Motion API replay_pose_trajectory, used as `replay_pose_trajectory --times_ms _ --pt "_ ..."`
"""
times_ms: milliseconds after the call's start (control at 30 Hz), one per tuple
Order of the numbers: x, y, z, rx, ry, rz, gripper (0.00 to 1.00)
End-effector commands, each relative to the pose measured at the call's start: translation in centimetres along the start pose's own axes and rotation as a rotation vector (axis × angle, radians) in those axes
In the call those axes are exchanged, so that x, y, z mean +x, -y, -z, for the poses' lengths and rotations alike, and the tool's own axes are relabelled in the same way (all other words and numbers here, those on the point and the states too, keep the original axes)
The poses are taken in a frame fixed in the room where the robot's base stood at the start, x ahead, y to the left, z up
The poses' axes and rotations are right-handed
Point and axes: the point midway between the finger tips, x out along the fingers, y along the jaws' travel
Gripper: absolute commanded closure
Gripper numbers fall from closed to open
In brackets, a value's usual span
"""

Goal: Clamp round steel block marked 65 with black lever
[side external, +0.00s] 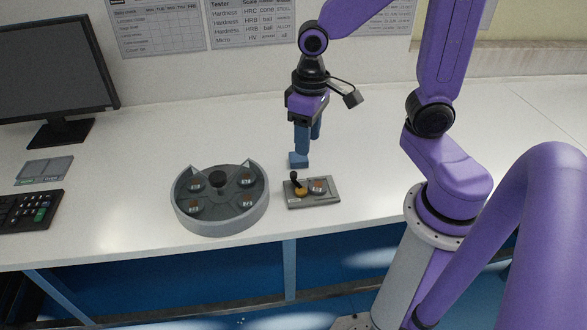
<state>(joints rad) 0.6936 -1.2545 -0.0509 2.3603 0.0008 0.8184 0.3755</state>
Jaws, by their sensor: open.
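A small grey clamp plate (326,198) lies on the white bench, right of the middle. A black lever (294,177) stands up at its left end, above a yellow brass-coloured part (301,191). A round block (319,186) sits on the right half of the plate; its marking is too small to read. My gripper (302,160) has blue fingers pointing down, just behind and above the lever. It is open and appears to hold nothing. Whether a finger touches the lever cannot be told.
A monitor (50,75) and a keypad (30,211) are at the far left. The bench right of the plate is clear.

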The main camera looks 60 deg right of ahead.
Motion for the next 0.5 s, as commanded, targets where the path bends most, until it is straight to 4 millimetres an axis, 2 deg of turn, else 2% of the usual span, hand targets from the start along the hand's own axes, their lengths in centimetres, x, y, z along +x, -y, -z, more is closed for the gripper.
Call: replay_pose_trajectory --times_ms 33,233,500 --pt "0.3 -0.8 1.1 0.083 0.003 -0.002 0.52" --pt "1.4 -4.2 4.5 0.398 0.007 -0.006 0.52" --pt "2.8 -8.5 7.2 0.730 0.010 -0.010 0.52"
